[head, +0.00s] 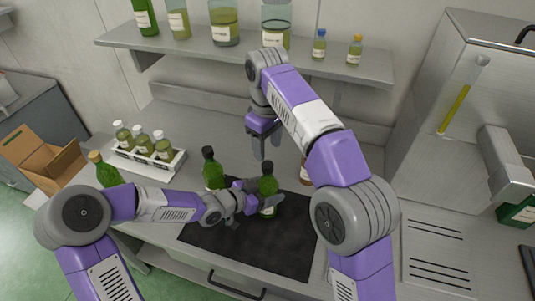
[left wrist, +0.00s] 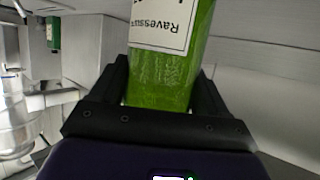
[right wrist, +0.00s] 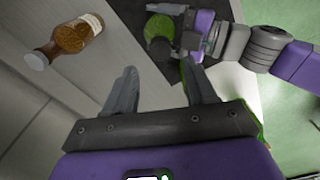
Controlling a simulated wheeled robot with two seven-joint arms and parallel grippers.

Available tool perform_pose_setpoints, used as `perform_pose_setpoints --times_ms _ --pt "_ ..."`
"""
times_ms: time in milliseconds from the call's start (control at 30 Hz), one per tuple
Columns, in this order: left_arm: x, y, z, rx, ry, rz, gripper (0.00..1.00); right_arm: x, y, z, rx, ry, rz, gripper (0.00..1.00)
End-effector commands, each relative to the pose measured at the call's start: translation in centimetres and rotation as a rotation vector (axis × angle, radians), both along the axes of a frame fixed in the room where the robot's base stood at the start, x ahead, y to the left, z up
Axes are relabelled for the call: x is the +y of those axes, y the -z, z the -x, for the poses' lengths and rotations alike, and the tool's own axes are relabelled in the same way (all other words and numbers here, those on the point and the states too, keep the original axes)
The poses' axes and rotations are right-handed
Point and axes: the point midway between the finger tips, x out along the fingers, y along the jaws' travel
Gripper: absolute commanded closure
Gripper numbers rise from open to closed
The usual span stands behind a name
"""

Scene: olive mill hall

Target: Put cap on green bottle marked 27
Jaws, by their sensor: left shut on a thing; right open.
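My left gripper (head: 252,197) is shut on a green bottle (head: 268,186) with a dark top, which stands upright over the black mat. In the left wrist view the bottle's glass (left wrist: 160,85) sits between the fingers, with part of a white label; no number is readable. A second green bottle (head: 213,174) with a black cap stands to its left. My right gripper (head: 264,148) is open and empty, behind and above the held bottle. In the right wrist view the held bottle (right wrist: 158,27) is beyond the open fingers (right wrist: 160,92). I cannot make out a loose cap.
A white rack (head: 165,167) of small bottles and an orange-topped green bottle (head: 107,173) stand at left. A brown bottle (right wrist: 78,36) with a white cap stands near my right arm. The black mat (head: 270,250) is clear in front. A shelf (head: 340,68) runs behind.

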Motion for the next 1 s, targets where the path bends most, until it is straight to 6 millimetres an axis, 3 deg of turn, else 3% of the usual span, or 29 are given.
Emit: perform_pose_setpoints --times_ms 433,867,1000 --pt "0.0 0.0 0.0 -0.001 0.0 0.001 1.0 0.0 5.8 0.1 0.002 0.001 0.001 0.44" --pt "0.0 0.0 0.0 -0.001 0.0 0.001 1.0 0.0 6.7 0.1 0.0 0.001 0.0 0.44" --pt "0.0 0.0 0.0 -0.001 0.0 0.001 1.0 0.0 6.7 0.1 0.0 0.001 0.0 0.63"
